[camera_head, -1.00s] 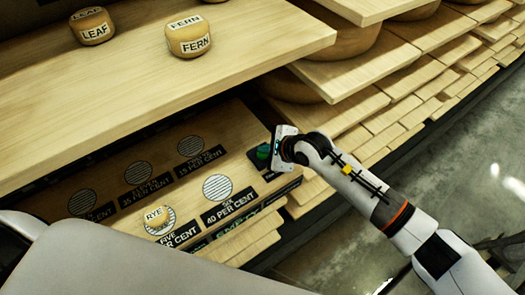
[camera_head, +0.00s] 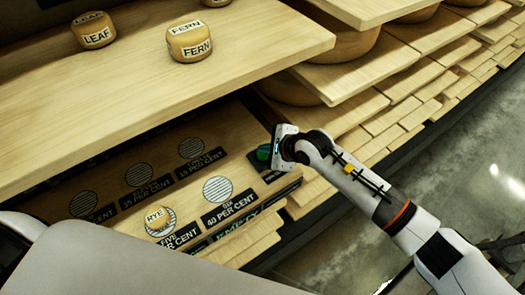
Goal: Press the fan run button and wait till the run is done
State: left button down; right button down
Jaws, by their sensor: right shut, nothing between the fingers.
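A green button (camera_head: 264,152) sits at the right end of the lower shelf board (camera_head: 165,170). My right gripper (camera_head: 274,160) is at the button, and its body hides part of it. I cannot tell whether the fingers touch or press it. The right gripper is shut with nothing held. A small cheese labelled RYE (camera_head: 156,217) stands on the round grille marked FIVE PER CENT. My left gripper is not in view.
Striped round grilles with percentage labels, such as the SIX 40 PER CENT grille (camera_head: 217,189), line the lower board. Cheeses labelled LEAF (camera_head: 93,32) and FERN (camera_head: 188,42) stand on the upper shelf (camera_head: 130,110). Large wheels fill racks at right. The floor (camera_head: 450,170) is clear.

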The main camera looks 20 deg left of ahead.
aim_at(266, 157)
jog(key=shift+r, duration=0.1)
jog(key=shift+r+p, duration=1.5)
jog(key=shift+r, duration=1)
jog(key=shift+f, duration=0.1)
